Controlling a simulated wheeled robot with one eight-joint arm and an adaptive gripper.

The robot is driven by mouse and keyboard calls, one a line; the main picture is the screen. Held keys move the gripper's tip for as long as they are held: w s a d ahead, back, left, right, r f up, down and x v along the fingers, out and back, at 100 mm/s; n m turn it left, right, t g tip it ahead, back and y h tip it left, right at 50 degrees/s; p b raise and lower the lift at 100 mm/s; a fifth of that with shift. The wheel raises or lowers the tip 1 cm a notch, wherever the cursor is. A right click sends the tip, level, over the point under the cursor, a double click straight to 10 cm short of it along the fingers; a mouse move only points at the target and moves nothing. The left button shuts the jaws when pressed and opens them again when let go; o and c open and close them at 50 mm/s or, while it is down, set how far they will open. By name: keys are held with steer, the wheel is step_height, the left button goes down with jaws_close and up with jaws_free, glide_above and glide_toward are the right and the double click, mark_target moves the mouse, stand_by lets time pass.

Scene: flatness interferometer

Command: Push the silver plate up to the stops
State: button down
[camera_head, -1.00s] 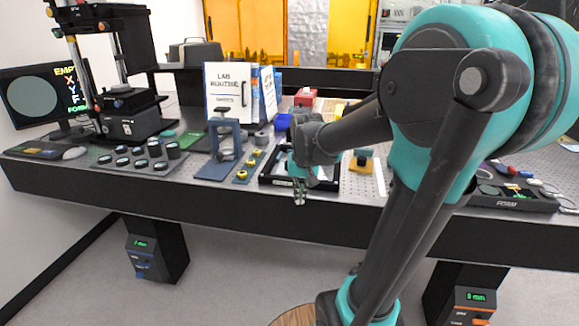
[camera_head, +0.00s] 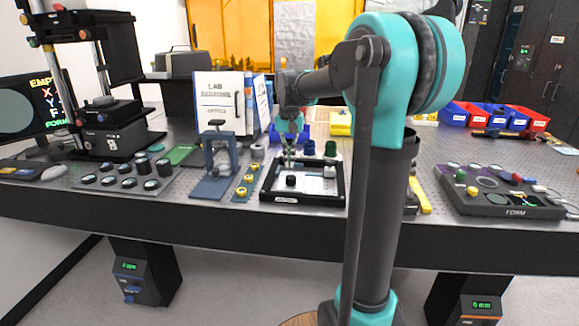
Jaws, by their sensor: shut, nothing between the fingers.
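A black-rimmed tray (camera_head: 264,196) lies on the perforated table in the head view. A pale, silvery plate (camera_head: 318,186) shows inside it, though its edges are hard to make out. A small black knob (camera_head: 291,180) stands at the left inside the tray. My gripper (camera_head: 289,163) points down over the tray's far left part, its fingers shut and empty. I cannot tell whether the fingertips touch anything. The stops are too small to tell apart, and I cannot see whether the plate touches them.
Dark green knobs (camera_head: 330,149) stand behind the tray. A blue clamp stand (camera_head: 217,160) and a strip with yellow knobs (camera_head: 247,180) are on its left. My arm hides the table on its right. A FORM console (camera_head: 505,195) and red and blue bins (camera_head: 490,115) are farther right.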

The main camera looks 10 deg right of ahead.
mark_target(289, 189)
step_height(289, 189, down, 8)
steer(key=shift+f, duration=0.25)
steer(key=shift+w, duration=0.1)
steer(key=w, duration=0.3)
steer(key=w+d, duration=0.1)
steer(key=w, duration=0.2)
steer(key=w+d, duration=0.1)
steer(key=w, duration=0.2)
steer(key=shift+d, duration=0.2)
steer(key=shift+r, duration=0.15)
